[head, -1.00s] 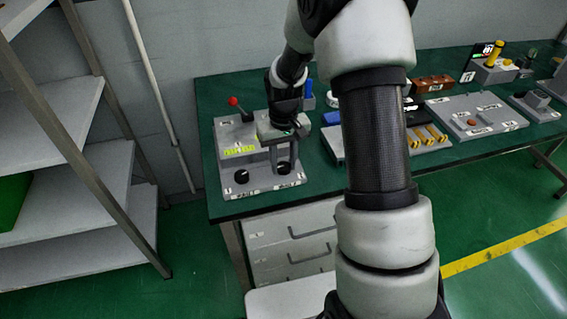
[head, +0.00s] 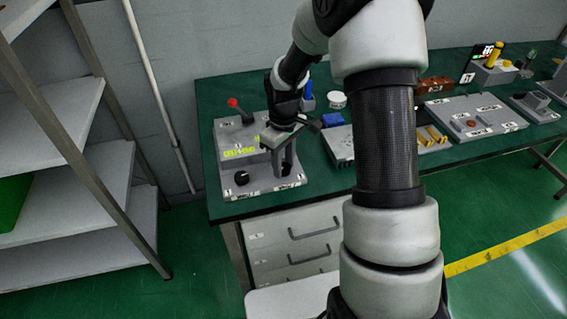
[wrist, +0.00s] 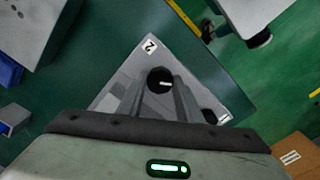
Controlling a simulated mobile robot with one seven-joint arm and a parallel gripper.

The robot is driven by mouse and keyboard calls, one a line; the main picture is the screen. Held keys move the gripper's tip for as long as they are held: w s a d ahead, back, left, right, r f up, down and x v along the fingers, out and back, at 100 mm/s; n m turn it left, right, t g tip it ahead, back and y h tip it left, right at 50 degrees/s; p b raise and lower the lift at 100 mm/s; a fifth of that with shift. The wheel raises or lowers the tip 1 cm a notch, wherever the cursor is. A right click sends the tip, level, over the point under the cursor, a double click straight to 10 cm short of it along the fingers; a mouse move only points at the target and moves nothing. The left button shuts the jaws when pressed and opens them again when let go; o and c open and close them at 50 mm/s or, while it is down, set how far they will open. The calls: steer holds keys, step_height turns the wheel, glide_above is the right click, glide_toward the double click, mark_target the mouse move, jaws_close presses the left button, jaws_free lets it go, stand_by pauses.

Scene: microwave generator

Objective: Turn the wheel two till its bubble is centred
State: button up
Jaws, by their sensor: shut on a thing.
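The grey unit (head: 226,133) stands at the table's left end, with a red-knobbed lever on top and yellow-green level vials (head: 238,152) on its face. The bubbles are too small to make out. Wheel one (head: 241,178) is a black knob at the front left and is free. Wheel two (wrist: 160,81) is a black knob with a white mark, beside the label "2" in the wrist view. My gripper (head: 285,170) points down at the unit's front right. Its fingers are shut on wheel two, which is largely hidden behind them in the head view.
The green table (head: 215,207) carries a grey box (head: 340,142), a white round container (head: 337,99) and a blue item to the right of the unit. Several other devices stand further right. Shelves (head: 80,235) stand left of the table, across a gap.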

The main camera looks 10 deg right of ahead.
stand_by(0.3)
steer(key=o, duration=1)
steer(key=shift+o, duration=0.2)
step_height(320, 180, up, 18)
steer(key=p, duration=0.1)
steer(key=shift+f, duration=0.25)
step_height(320, 180, up, 6)
steer(key=m+t+p, duration=0.1)
steer(key=p, duration=0.1)
glide_above(284, 167)
steer(key=s, duration=0.3)
steer(key=s+r+m+t+p, duration=0.2)
steer(key=s+r, duration=0.3)
steer(key=s, duration=0.5)
steer(key=s+r+m+t+p, duration=0.1)
steer(key=s+r+m, duration=0.3)
steer(key=s, duration=0.6)
steer(key=shift+r+t+p, duration=0.4)
steer(key=shift+r+t, duration=0.4)
steer(key=shift+r, duration=0.05)
